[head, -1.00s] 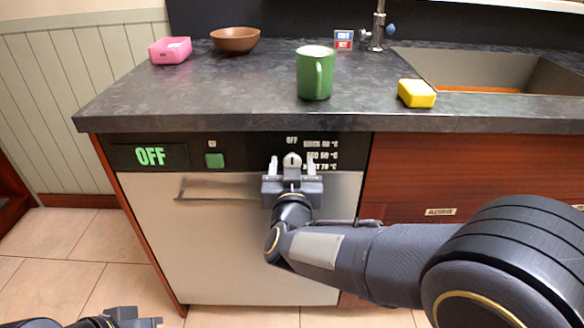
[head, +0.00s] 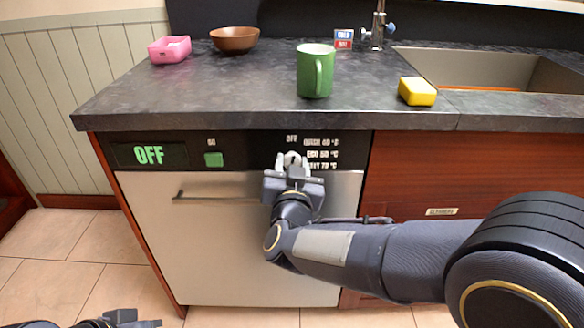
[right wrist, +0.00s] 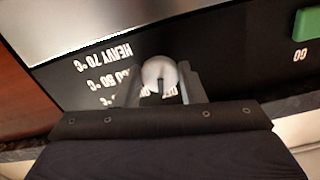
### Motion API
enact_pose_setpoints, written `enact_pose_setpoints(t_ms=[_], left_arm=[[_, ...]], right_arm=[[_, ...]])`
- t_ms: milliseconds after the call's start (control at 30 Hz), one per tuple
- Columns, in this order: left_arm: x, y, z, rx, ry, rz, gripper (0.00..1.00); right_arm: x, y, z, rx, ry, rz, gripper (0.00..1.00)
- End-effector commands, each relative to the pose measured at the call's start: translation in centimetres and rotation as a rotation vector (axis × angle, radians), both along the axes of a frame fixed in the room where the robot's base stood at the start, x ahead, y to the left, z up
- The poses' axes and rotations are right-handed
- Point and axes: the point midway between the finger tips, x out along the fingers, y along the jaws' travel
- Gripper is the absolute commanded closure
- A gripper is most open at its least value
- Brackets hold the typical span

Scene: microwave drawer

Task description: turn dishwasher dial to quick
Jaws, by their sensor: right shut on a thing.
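The dishwasher (head: 235,240) has a black control panel with a round, light dial (right wrist: 158,70) at its right part. My right gripper (head: 292,160) is shut on the dial, a finger on each side. In the right wrist view, upside down, the dial's dark mark points toward the OFF label. Labels for quick, eco and heavy (right wrist: 97,60) run down beside the dial, partly hidden by the gripper. The green display (head: 149,155) reads OFF. My left gripper (head: 132,320) is low at the bottom left, partly cut off, away from the dishwasher.
A green button (head: 213,159) sits left of the dial, and a bar handle (head: 215,196) lies below. On the counter (head: 200,100) above stand a green mug (head: 314,72), yellow sponge (head: 417,91), brown bowl (head: 234,39) and pink container (head: 169,49). A sink is at the right.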

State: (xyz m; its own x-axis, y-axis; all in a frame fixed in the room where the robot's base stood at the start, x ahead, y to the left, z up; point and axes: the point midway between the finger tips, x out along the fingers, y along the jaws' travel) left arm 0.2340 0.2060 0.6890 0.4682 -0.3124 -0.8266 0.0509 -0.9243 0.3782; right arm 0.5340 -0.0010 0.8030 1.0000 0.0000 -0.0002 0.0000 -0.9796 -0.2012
Motion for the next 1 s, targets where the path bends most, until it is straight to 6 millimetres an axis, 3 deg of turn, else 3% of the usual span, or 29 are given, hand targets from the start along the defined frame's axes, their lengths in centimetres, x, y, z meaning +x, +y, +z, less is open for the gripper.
enact_pose_setpoints(t_ms=[500,1000], left_arm=[[0.0,0.0,-2.7,0.000,0.000,0.000,1.00],[0.0,0.0,-3.6,0.000,0.000,0.000,1.00]], right_arm=[[0.0,-0.1,-0.3,0.416,0.001,-0.001,0.87],[0.0,0.0,-0.1,0.580,0.002,0.000,0.87]])
